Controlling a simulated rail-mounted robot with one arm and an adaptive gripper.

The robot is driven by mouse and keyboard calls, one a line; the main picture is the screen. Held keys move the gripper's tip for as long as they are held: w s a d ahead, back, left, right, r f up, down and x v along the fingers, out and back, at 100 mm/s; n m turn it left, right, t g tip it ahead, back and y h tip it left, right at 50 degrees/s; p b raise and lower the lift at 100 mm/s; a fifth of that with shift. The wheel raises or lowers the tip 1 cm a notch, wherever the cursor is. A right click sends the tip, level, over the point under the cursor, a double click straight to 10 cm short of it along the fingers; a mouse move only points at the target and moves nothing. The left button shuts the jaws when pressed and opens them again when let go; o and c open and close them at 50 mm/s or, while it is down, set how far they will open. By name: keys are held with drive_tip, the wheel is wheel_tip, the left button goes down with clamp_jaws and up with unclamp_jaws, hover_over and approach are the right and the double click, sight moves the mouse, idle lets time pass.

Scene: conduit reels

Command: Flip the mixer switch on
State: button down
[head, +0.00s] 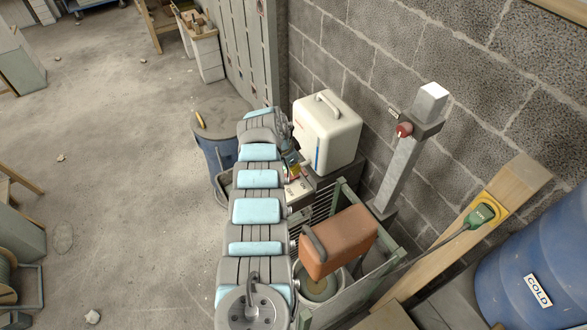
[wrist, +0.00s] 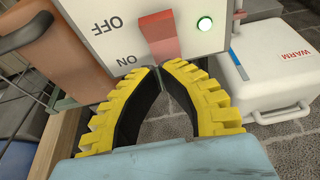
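The mixer's white switch panel (wrist: 110,25) fills the top of the wrist view, with its OFF and ON labels upside down. My gripper (wrist: 157,70) has yellow ribbed fingers with black pads. Their tips come together just below the lever, and nothing shows between them. I cannot tell whether they touch the lever. In the head view the panel (head: 297,189) is partly hidden behind my arm.
A cream container (head: 329,133) with a handle, marked WARM in the wrist view, stands beside the panel. A brown container (head: 337,243) sits on the near side over a bucket. A grey post (head: 402,168) with a red knob stands right. A blue COLD barrel (head: 535,260) is at lower right.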

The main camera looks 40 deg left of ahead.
sight(292, 178)
drive_tip(key=shift+r+p, duration=0.3)
drive_tip(key=shift+r, duration=0.5)
wheel_tip(292, 178, up, 10)
drive_tip(key=b, duration=0.2)
drive_tip(key=shift+s+a, duration=0.15)
drive_tip(key=shift+s, duration=0.2)
drive_tip(key=shift+w+f, duration=0.1)
drive_tip(key=shift+f, duration=0.05)
